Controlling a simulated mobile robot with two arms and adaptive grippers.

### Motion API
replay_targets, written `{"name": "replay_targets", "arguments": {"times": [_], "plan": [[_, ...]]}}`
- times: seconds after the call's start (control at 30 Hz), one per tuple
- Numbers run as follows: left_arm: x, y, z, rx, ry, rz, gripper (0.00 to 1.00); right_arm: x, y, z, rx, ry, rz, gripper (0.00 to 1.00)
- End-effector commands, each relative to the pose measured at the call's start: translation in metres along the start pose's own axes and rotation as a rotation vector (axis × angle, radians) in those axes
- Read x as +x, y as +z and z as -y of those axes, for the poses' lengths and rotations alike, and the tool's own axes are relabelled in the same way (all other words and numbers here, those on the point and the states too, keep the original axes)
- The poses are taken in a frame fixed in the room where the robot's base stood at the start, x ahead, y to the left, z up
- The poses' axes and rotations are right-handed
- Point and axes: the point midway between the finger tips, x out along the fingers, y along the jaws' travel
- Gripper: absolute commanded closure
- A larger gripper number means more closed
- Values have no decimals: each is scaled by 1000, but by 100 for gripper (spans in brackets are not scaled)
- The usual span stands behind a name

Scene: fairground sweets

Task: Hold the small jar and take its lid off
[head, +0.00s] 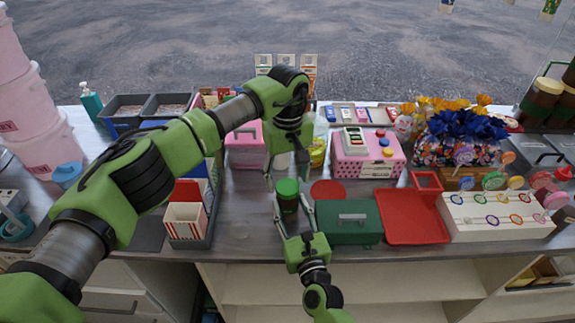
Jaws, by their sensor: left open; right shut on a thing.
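The small jar (289,205) stands at the front middle of the counter. It has a round green lid (287,187) on top, and its body looks dark. My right gripper (294,213) comes from the front and is shut on the jar's body, one finger on each side. My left gripper (286,176) reaches in from above and behind the jar. Its fingers are open, spread close to the lid. I cannot tell whether they touch it. My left arm hides part of the counter behind the jar.
A red tray (412,216) lies further right. Striped cartons (186,220) stand in a holder to the left. Pink boxes (367,153) stand behind.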

Motion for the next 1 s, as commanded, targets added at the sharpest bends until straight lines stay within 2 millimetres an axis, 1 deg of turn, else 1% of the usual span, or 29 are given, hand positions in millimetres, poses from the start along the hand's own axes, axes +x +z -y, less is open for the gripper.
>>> {"name": "replay_targets", "arguments": {"times": [0.03, 0.2, 0.5, 0.53, 0.57, 0.6, 0.67, 0.7, 0.87, 0.97, 1.0], "plan": [[8, 1, 0, 0, 0, 3, 43, 0, -1, 0, 0, 0, -2, 100], [20, 0, 0, -1, 0, 1, 43, 0, -1, 0, 0, 0, -2, 100], [23, 0, 0, -1, 1, 0, 43, 0, -1, 0, 0, 0, -3, 100], [23, 0, 0, -1, 1, 0, 48, 0, -1, 0, 0, 0, -3, 100], [23, 0, 0, -1, 1, 0, 56, 0, -1, 0, 0, 0, -3, 100], [23, 0, 0, -1, 1, 0, 66, 0, -1, 0, 0, 0, -3, 100], [22, 0, 0, -1, 1, 0, 82, 0, -2, 0, 0, 0, -3, 100], [22, 0, 0, -1, 1, 0, 85, 0, -2, 0, 0, 0, -3, 100], [22, 0, 0, -5, 1, 0, 85, 0, -2, 0, 0, 0, -3, 100], [22, 0, 0, -59, 0, 0, 85, 0, -2, 0, 0, 0, -3, 100], [22, 0, 0, -106, 0, 0, 85, 0, -2, 0, 0, 0, -3, 100]]}}
